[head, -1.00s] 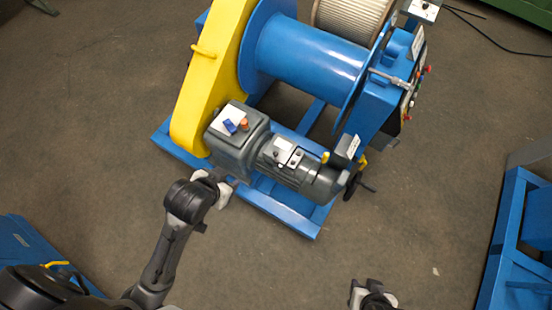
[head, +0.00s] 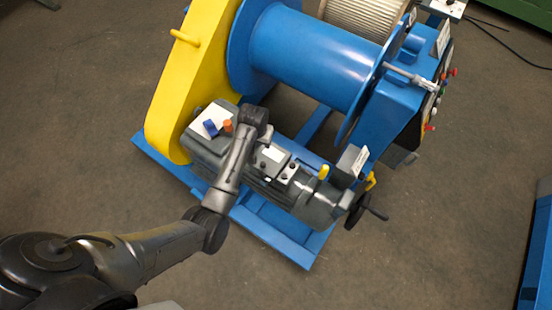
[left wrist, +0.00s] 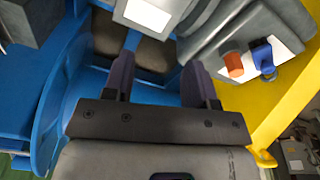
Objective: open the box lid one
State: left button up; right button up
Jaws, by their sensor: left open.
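A small box with a pale lid (head: 272,158) sits on top of the grey motor (head: 310,205). In the left wrist view the box lid (left wrist: 148,12) shows at the top edge, partly cut off, ahead of the fingertips. My left gripper (left wrist: 158,75) is open, its two dark fingers apart with nothing between them. In the head view my left wrist (head: 252,120) is over the join of gearbox and motor, beside the box, and hides the fingers. I cannot tell how far they are from the lid. My right gripper is not in view.
The grey gearbox (head: 197,152) carries a blue part (head: 210,128) and an orange part (head: 228,126). A yellow guard (head: 195,75) and a blue drum (head: 300,55) stand behind. A handwheel (head: 358,210) sticks out at the right. The floor in front is clear.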

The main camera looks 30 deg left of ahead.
aim_at(263, 164)
pick_arm(q)
jog(key=shift+g, duration=0.7)
jog(key=f+b, duration=0.1)
jog(key=f, duration=0.4)
jog(key=f+b, duration=0.2)
jog(key=f, duration=0.3)
jog(key=s+f+b, duration=0.1)
jog(key=f+b, duration=0.1)
jog(key=f, duration=0.3)
jog(key=shift+d+f, duration=0.15)
jog(key=shift+d, duration=0.2)
jog(key=shift+f, duration=0.65)
grip_shut()
